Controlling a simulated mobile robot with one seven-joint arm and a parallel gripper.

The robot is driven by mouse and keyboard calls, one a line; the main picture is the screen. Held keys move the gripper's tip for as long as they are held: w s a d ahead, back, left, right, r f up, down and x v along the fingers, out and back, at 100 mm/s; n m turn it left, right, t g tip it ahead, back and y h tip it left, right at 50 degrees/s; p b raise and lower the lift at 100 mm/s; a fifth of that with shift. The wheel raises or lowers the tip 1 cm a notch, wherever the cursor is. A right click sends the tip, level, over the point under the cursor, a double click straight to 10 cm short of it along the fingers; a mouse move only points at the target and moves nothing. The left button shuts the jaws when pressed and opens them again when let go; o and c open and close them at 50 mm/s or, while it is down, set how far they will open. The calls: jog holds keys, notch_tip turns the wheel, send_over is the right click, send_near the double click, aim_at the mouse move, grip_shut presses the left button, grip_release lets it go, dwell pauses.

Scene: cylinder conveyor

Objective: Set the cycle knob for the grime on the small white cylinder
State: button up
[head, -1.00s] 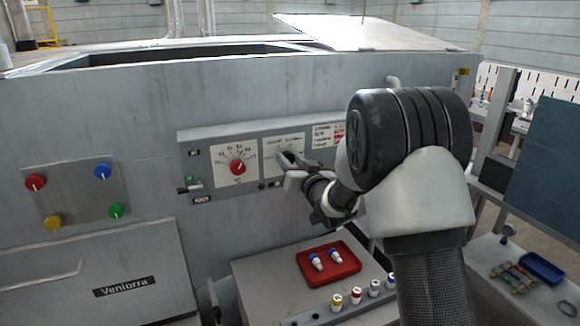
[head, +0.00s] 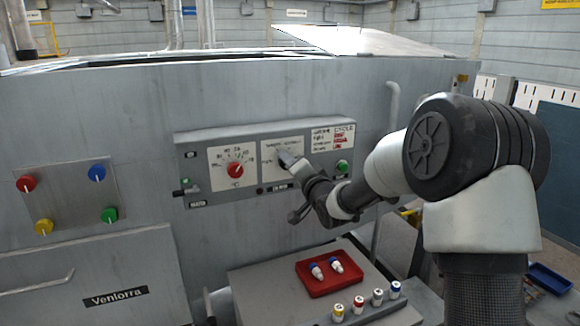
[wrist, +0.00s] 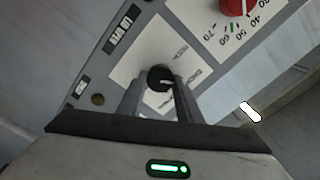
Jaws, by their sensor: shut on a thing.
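The cycle knob (wrist: 160,77) is black with a white pointer mark, on a white dial plate (head: 282,151) in the middle of the grey control panel. In the wrist view the pointer is roughly level, towards the right; the dial's lettering is too small to read. My gripper (wrist: 160,92) is shut on the knob, one finger on each side; in the head view it covers most of it (head: 290,160). Two small white cylinders with blue ends (head: 326,268) lie in a red tray (head: 338,287) below. I cannot make out grime on them.
A red temperature knob (head: 235,170) sits left of the cycle dial. A cycle card (head: 334,138) and a green button (head: 342,167) are to the right. Several capped cylinders (head: 358,305) stand on the ledge by the tray. Coloured knobs (head: 97,172) are at far left.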

jog(key=shift+m, duration=0.3)
dwell(0.4)
jog(key=o, duration=1)
jog(key=shift+o, duration=0.2)
jog(key=b+v, duration=0.1)
jog(key=v, duration=1.6)
jog(key=shift+s, duration=0.2)
